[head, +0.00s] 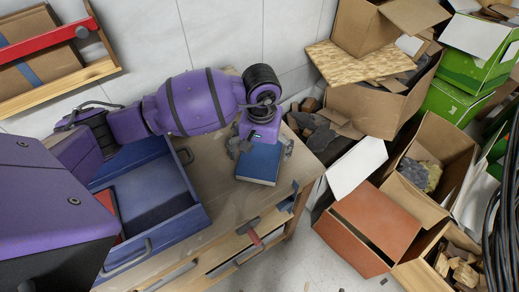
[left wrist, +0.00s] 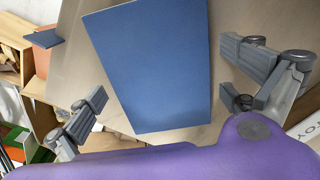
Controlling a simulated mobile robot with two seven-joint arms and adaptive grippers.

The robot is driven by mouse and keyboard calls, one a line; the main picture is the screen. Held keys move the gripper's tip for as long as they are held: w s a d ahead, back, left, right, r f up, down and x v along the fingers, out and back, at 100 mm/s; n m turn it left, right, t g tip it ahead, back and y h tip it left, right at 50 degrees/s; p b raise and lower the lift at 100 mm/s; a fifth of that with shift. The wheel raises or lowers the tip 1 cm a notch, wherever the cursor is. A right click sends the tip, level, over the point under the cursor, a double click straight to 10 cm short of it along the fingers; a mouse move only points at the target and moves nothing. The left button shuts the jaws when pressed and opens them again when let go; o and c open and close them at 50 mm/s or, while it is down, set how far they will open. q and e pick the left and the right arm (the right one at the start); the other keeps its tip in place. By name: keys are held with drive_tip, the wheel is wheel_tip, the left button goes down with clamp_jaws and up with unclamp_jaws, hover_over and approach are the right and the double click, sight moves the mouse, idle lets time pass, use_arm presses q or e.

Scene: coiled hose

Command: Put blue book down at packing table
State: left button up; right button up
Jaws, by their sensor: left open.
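The blue book (head: 258,163) lies flat on the wooden packing table (head: 215,160), near the table's right end. It fills the middle of the left wrist view (left wrist: 150,65). My left gripper (head: 260,146) is right above the book's far part. In the left wrist view its two fingers (left wrist: 170,105) stand wide apart, one on each side of the book, with gaps between. It is open and holds nothing. My right gripper is not in view.
A blue tray (head: 185,205) with handles takes up the table's left part. Cardboard boxes (head: 370,225) crowd the floor to the right. A white wall (head: 225,35) stands behind. A tool rests near the table's front edge.

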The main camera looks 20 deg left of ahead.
sight(261, 154)
use_arm(q)
drive_tip(key=shift+r, duration=0.1)
wheel_tip(261, 154, up, 12)
drive_tip(key=shift+r, duration=0.15)
idle(0.4)
